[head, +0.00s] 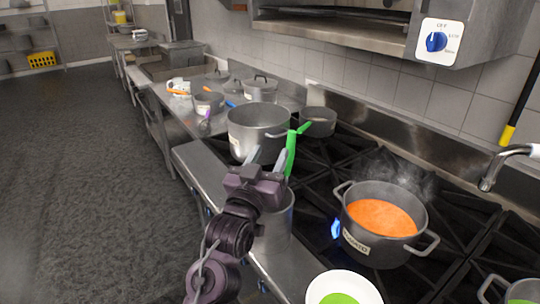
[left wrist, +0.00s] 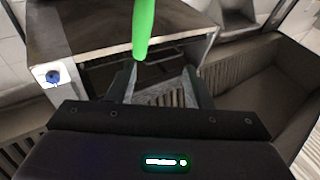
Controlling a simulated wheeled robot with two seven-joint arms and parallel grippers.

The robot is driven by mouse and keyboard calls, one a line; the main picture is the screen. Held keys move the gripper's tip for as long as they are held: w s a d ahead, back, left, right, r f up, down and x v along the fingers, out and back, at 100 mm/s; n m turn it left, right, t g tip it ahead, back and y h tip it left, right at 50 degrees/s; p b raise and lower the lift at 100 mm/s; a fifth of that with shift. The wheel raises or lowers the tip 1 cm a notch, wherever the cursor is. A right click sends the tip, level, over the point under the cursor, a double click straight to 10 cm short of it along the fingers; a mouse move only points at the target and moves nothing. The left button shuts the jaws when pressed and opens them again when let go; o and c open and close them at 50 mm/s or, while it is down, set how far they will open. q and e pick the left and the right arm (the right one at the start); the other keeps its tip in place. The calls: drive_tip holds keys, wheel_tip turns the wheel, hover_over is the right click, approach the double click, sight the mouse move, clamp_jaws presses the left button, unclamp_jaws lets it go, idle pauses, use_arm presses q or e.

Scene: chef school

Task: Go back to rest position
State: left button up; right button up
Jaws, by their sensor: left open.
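My left gripper (head: 267,157) reaches up from the bottom of the head view, over the near edge of the stove. Its two fingers are spread. A green utensil handle (head: 291,152) stands tilted just right of the fingers, above a metal canister (head: 277,228). In the left wrist view the green handle (left wrist: 144,28) comes down from the top, and its end shows near the open fingers (left wrist: 160,78). No grip on it shows; whether a finger touches it I cannot tell. My right gripper is not in view.
A steaming pot of orange soup (head: 382,216) sits over a blue flame at right. A white bowl with green contents (head: 344,276) is at the front. A large pot (head: 258,122) and small pot (head: 318,121) stand behind the gripper. Open floor (head: 80,170) lies left.

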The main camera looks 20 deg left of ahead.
use_arm(q)
drive_tip(key=s+a+f+m+g+b, duration=0.2)
drive_tip(key=s+f+g, duration=1.5)
drive_tip(key=s+f, duration=1.15)
drive_tip(key=w+f+g, duration=0.1)
drive_tip(key=w+f, duration=0.2)
drive_tip(key=f, duration=1.6)
drive_tip(key=s+a+f, duration=0.1)
drive_tip(key=s+f, duration=0.5)
drive_tip(key=f, duration=0.6)
drive_tip(key=s+a+f+g+y, duration=0.1)
drive_tip(key=s+f, duration=0.6)
drive_tip(key=f, duration=0.6)
drive_tip(key=shift+f+m, duration=0.3)
drive_tip(key=shift+g, duration=0.4)
drive_tip(key=s+f, duration=0.1)
drive_tip(key=s, duration=0.2)
drive_tip(key=s+a+f, duration=0.1)
drive_tip(key=s+f, duration=0.1)
drive_tip(key=s, duration=0.1)
drive_tip(key=s+f, duration=0.2)
drive_tip(key=s, duration=0.1)
drive_tip(key=shift+s+a+f, duration=0.1)
drive_tip(key=shift+s+a, duration=0.25)
drive_tip(key=shift+a, duration=0.05)
